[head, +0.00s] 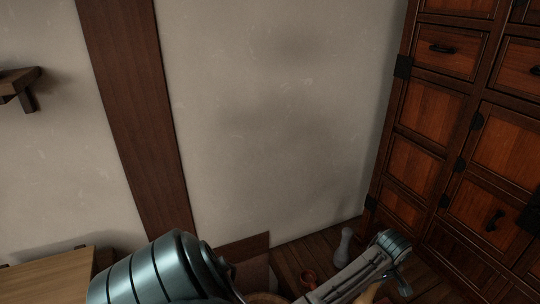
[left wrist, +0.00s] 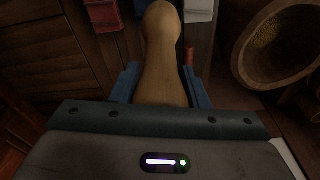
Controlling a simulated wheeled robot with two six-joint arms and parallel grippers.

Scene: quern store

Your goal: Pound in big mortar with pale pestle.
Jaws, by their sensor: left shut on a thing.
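In the left wrist view my left gripper (left wrist: 161,86) is shut on a pale wooden pestle (left wrist: 162,35). A big round mortar (left wrist: 245,58) stands to the right in that view, with grainy yellowish stuff inside. The pestle is beside the mortar and apart from it in the picture. In the head view my left arm crosses the bottom edge. A tan round rim (head: 266,297) shows there, mostly cut off; I cannot tell if it is the mortar. My right gripper is not in view.
A tall wooden cabinet (head: 430,145) fills the right side. A red thing (left wrist: 103,15) and a pale block (left wrist: 199,9) lie beyond the gripper.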

